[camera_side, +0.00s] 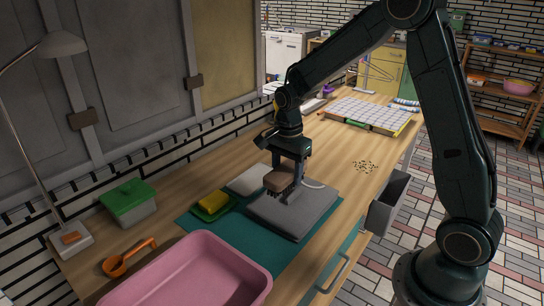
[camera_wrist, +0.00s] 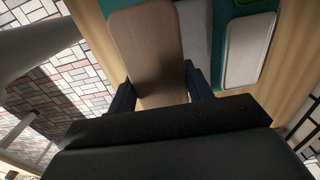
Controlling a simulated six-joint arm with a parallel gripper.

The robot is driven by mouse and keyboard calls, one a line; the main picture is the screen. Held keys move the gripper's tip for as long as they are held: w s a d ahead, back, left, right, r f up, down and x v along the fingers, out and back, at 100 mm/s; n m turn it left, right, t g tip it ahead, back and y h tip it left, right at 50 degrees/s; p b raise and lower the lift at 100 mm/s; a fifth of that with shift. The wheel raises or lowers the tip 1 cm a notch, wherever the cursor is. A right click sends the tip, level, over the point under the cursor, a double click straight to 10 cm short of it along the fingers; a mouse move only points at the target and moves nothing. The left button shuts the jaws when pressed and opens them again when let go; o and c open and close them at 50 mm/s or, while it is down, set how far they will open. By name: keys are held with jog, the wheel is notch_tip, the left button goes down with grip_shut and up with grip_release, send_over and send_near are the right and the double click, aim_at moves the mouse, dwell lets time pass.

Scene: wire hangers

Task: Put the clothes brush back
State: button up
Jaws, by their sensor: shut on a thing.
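The clothes brush (camera_side: 279,181) has a brown back with dark bristles below. My gripper (camera_side: 290,172) is shut on it, above a folded grey cloth (camera_side: 292,216) on a teal mat (camera_side: 262,250). Whether the bristles touch the cloth cannot be told. In the wrist view the brush's wooden back (camera_wrist: 148,45) lies between the two fingers of my gripper (camera_wrist: 160,92). A pale flat tray (camera_side: 249,180) lies just behind the cloth, and it also shows in the wrist view (camera_wrist: 248,48).
A yellow sponge (camera_side: 212,201) sits on a green dish (camera_side: 215,213). A pink basin (camera_side: 200,275), an orange scoop (camera_side: 127,259), a green-lidded box (camera_side: 130,203) and a lamp stand left. A white gridded board (camera_side: 368,114) and dark specks (camera_side: 365,166) lie right. A grey bin (camera_side: 385,205) hangs at the front edge.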

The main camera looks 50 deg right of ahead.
jog(key=w+d+r, duration=0.4)
jog(key=w, duration=0.5)
jog(key=w+d+r, duration=0.4)
jog(key=w, duration=0.6)
jog(key=shift+w+d, duration=0.15)
jog(key=shift+f, duration=0.1)
notch_tip(320, 180, down, 20)
jog(key=shift+r, duration=0.1)
dwell(0.8)
jog(key=o, duration=0.9)
jog(key=shift+o, duration=0.2)
